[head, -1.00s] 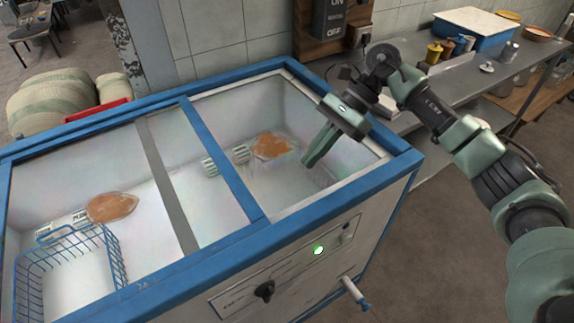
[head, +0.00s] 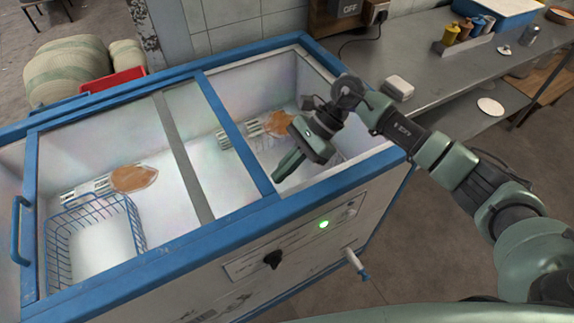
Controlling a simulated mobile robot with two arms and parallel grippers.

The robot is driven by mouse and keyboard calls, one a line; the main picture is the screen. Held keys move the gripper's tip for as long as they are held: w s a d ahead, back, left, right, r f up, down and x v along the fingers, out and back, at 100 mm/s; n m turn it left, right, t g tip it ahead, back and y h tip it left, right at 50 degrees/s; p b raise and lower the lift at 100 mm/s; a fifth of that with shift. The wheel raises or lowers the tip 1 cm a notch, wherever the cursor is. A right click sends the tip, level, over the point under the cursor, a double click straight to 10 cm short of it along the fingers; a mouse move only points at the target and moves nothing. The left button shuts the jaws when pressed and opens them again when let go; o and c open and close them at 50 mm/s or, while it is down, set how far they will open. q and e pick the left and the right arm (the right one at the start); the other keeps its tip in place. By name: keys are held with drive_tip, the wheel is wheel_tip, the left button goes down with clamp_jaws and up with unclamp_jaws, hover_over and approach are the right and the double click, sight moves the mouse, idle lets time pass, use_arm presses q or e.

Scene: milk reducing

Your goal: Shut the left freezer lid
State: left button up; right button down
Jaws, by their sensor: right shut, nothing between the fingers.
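The chest freezer (head: 330,205) has a blue rim and a white front with a green light. A blue-framed clear lid panel (head: 110,160) covers its left and middle part, with a blue handle (head: 18,232) at the panel's left edge. The panel's right blue bar (head: 236,135) lies past a grey strip (head: 184,156). Right of that bar the freezer looks uncovered. My right gripper (head: 279,177) is shut and empty, its fingertips just right of the bar's near end, over the uncovered part. I cannot tell whether they touch the bar. My left gripper is out of view.
Inside the freezer are a blue wire basket (head: 138,222) and orange-brown items (head: 134,178). A metal counter (head: 450,85) with small containers stands behind right. Sacks (head: 70,68) and a red crate (head: 112,80) stand behind left.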

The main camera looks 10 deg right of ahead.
sight(216, 207)
drive_tip(key=shift+s+a+f, duration=0.1)
drive_tip(key=shift+a, duration=0.2)
drive_tip(key=s+a+b, duration=0.1)
drive_tip(key=a, duration=0.3)
drive_tip(key=s+a+b, duration=0.2)
drive_tip(key=a, duration=0.3)
drive_tip(key=s+a+b, duration=0.1)
drive_tip(key=a+b, duration=0.1)
drive_tip(key=a, duration=0.2)
drive_tip(key=shift+s+a, duration=0.2)
drive_tip(key=shift+a, duration=0.1)
drive_tip(key=shift+d, duration=0.1)
